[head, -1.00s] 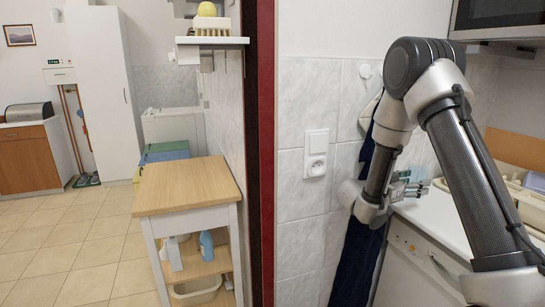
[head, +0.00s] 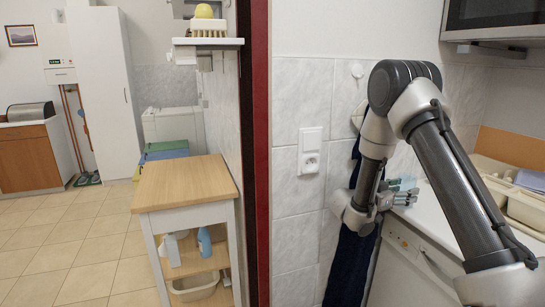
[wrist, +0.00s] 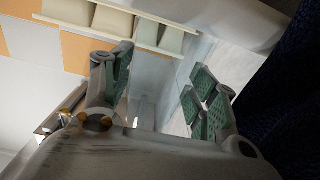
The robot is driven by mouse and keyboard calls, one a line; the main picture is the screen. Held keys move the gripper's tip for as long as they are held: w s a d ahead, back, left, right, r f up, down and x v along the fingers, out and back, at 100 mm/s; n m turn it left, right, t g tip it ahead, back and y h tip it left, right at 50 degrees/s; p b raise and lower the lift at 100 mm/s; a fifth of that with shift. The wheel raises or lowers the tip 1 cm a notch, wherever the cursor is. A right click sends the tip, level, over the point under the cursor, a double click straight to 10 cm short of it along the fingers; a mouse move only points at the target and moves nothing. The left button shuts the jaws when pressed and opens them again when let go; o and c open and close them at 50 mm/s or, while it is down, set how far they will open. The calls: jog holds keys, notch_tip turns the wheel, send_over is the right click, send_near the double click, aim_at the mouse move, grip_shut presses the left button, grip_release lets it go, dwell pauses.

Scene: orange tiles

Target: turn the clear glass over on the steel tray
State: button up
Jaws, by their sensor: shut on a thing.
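My gripper (head: 402,194) is over the left end of the white counter, seen from the side in the head view. In the wrist view its green-padded fingers (wrist: 162,82) stand apart on either side of a see-through shape, the clear glass (wrist: 150,76). My gripper is shut on this glass. The glass shows only faintly at the fingertips in the head view (head: 408,183). Its rim and base cannot be told apart. I cannot make out the steel tray for certain in either view.
A cream rack with compartments (head: 525,208) stands on the counter at the right. A dark blue cloth (head: 352,262) hangs beside the gripper, near the tiled wall and socket (head: 310,150). A microwave (head: 495,15) is above. A wooden-topped trolley (head: 187,182) stands at the left.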

jog(key=o, duration=1.1)
jog(key=v, duration=1.2)
